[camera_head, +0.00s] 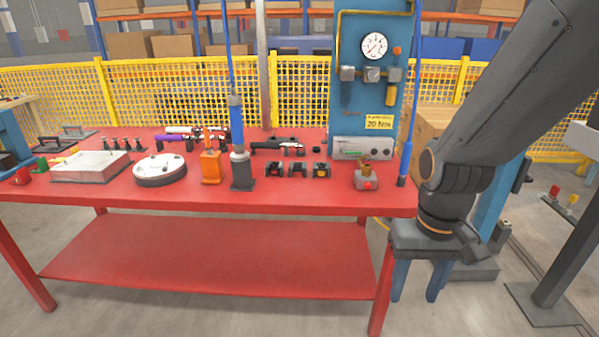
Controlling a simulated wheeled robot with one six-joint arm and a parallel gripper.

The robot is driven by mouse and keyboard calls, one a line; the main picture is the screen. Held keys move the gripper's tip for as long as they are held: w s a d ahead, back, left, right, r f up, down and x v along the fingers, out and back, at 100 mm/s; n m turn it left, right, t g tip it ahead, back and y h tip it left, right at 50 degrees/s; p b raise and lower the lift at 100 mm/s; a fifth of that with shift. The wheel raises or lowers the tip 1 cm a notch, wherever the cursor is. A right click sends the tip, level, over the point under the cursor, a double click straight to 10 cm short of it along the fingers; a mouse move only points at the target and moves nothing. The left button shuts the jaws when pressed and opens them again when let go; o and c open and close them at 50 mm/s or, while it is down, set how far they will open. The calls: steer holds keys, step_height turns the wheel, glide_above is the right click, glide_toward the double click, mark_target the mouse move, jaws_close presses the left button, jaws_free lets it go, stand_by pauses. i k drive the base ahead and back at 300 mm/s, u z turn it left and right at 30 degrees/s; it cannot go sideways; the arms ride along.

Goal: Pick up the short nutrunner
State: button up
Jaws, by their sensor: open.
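My gripper (417,290) hangs in front of the table's right end with its two blue fingers pointing down, apart and empty. Several power tools are on the red table (330,197), left of my gripper and farther back. A blue and grey upright tool (237,125) stands in a dark grey holder. A black tool (277,144) lies to its right. A purple tool (172,137) lies to its left, partly among other tools. An orange holder (210,167) stands beside the blue tool. I cannot tell which of these is the short nutrunner.
A blue panel with a gauge (374,45) stands at the table's back right. A round white part (160,170) and a metal box (90,166) sit at left. A yellow fence (200,85) runs behind.

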mark_target(240, 153)
steer(key=u, duration=0.1)
steer(key=i, duration=0.9)
steer(key=u, duration=1.1)
